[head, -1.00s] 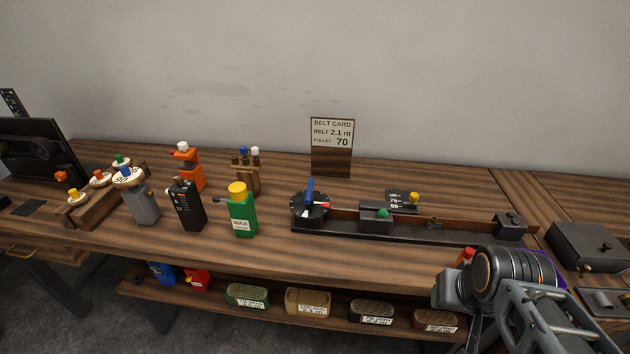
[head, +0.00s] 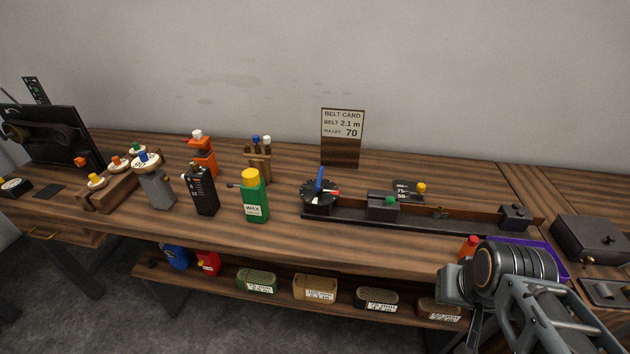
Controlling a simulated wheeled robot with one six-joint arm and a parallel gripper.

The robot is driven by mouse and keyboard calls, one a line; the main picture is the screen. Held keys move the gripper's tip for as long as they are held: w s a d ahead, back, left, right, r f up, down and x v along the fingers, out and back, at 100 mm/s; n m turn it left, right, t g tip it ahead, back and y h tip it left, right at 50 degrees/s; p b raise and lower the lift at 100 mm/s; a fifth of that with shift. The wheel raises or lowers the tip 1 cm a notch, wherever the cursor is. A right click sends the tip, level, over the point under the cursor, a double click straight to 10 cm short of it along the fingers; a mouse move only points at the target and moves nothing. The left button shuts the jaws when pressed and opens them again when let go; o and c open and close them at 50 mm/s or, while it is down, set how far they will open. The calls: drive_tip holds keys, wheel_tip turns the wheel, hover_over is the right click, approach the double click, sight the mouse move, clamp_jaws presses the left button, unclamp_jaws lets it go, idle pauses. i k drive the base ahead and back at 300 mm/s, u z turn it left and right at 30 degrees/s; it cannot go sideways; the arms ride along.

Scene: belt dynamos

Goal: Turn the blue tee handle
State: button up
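A blue handle (head: 319,178), the one that looks like the blue tee handle, stands up from a round black dial (head: 318,197) with red and white marks. The dial is at the left end of a long dark rail (head: 440,228) on the wooden bench. My gripper (head: 452,288) is at the lower right, in front of the bench edge, well to the right of and nearer than the handle. It touches nothing I can make out. Its fingers are mostly hidden by my wrist, so its opening does not show.
A green wax bottle (head: 255,200) and a black device (head: 202,192) stand left of the dial. A belt card (head: 342,130) stands behind it. A red-topped item (head: 468,246) and a purple tray (head: 552,262) are near my wrist. Bare bench lies in front of the rail.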

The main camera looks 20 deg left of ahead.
sight(319, 187)
drive_tip(key=u, duration=0.55)
drive_tip(key=k, duration=1.15)
drive_tip(key=u, duration=1.15)
drive_tip(key=i, duration=0.85)
drive_tip(key=u, duration=0.35)
drive_tip(key=i, duration=0.9)
drive_tip(key=z, duration=1.2)
drive_tip(key=i, duration=0.8)
drive_tip(key=z, duration=0.9)
